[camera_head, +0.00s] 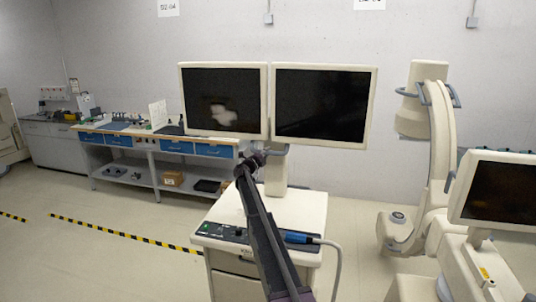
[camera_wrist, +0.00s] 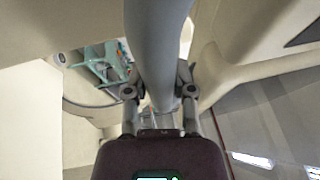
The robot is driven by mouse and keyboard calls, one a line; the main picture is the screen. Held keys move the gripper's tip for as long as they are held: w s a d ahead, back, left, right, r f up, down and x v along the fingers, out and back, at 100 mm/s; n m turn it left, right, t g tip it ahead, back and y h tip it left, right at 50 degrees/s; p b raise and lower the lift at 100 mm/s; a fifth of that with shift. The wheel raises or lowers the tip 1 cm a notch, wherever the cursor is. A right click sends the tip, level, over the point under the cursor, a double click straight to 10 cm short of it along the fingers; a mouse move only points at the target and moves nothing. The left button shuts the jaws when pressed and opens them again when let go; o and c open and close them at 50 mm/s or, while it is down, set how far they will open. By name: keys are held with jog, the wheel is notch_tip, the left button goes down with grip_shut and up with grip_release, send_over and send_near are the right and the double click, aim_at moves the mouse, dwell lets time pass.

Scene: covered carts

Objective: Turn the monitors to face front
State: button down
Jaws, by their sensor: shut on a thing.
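Two dark monitors in cream frames, the left monitor (camera_head: 224,112) and the right monitor (camera_head: 320,105), stand side by side on one cream column (camera_head: 276,176) above a cart (camera_head: 300,212). Both screens show toward the head camera, and the left one carries a pale reflection. A grey-blue handle (camera_head: 276,150) sits below the monitors. My gripper (camera_head: 254,158) is at its left part, under the left monitor. In the wrist view my gripper (camera_wrist: 160,95) is shut on the grey handle bar (camera_wrist: 160,40), which runs between its fingers. The exact contact is partly hidden.
A blue-handled probe (camera_head: 299,238) with a cable lies on the cart's front panel. A C-arm machine (camera_head: 432,150) and another monitor (camera_head: 500,195) stand at the right. A workbench (camera_head: 150,150) with blue drawers is behind left. Floor at the left front is clear.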

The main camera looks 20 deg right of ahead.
jog(key=shift+a+f, duration=0.1)
jog(key=shift+a, duration=0.15)
jog(key=shift+c, duration=2.2)
grip_release()
jog(key=shift+s, duration=0.1)
jog(key=shift+s+d, duration=0.1)
jog(key=shift+d, duration=0.25)
